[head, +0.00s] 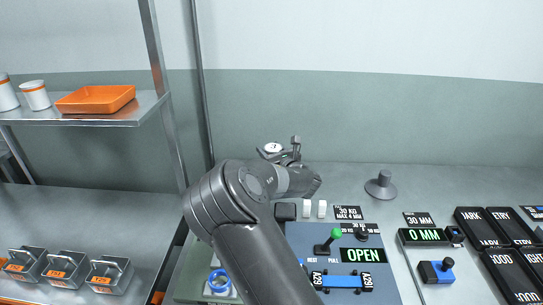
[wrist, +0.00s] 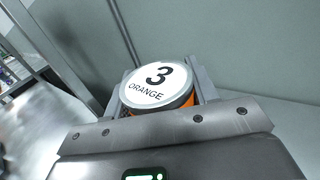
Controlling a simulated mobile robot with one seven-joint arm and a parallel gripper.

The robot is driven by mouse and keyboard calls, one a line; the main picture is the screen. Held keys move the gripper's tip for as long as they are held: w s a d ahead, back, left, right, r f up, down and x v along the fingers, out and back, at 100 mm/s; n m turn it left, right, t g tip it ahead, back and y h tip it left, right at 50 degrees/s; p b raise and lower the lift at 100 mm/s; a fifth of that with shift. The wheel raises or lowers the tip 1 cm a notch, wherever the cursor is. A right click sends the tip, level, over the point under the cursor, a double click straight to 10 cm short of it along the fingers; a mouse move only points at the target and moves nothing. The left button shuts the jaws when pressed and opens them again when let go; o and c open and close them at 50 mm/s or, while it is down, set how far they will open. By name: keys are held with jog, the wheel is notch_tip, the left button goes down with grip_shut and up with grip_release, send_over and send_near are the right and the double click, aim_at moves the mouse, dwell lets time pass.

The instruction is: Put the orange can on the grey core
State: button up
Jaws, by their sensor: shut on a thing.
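The orange can (wrist: 157,86) has a white lid marked "3 ORANGE", and a strip of its orange side shows below the lid. My gripper (wrist: 160,98) is shut around the can, with a finger on either side. In the head view the white lid (head: 272,148) shows at the back of the bench, beside my gripper (head: 284,153). My arm hides the can's lower part, so I cannot tell if it touches the bench. A grey round base with a short upright post (head: 381,186), which looks like the grey core, stands to the right, apart from the can.
Dark labelled blocks (head: 483,227) are at right. A metal shelf (head: 130,115) with an orange tray (head: 95,99) stands left. The bench behind the core is clear.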

jog(key=shift+d+r, duration=0.25)
jog(key=shift+d, duration=0.15)
jog(key=w+d+r+m+t+h, duration=0.1)
jog(key=d+r+m+h, duration=0.15)
jog(key=d, duration=0.95)
jog(key=w+d+r+m+t+h, duration=0.1)
jog(key=d+h, duration=0.2)
jog(key=d, duration=0.8)
jog(key=s+d+r+m+t+h, duration=0.1)
jog(key=s+d+r+m+h, duration=0.15)
jog(key=d, duration=1.05)
jog(key=s+d+r+m+h, duration=0.2)
jog(key=s+d+r+h, duration=0.15)
jog(key=d, duration=0.95)
jog(key=shift+w+a+f, duration=1.25)
jog(key=shift+w+f, duration=0.1)
jog(key=shift+f, duration=0.65)
jog(key=shift+w+a+f, duration=1.25)
jog(key=shift+w+f, duration=0.1)
jog(key=shift+f, duration=0.6)
jog(key=shift+w+a+f, duration=1.25)
jog(key=shift+w+f, duration=0.1)
jog(key=shift+f, duration=0.65)
jog(key=shift+f, duration=0.1)
jog(key=o, duration=1.2)
jog(key=shift+f, duration=0.1)
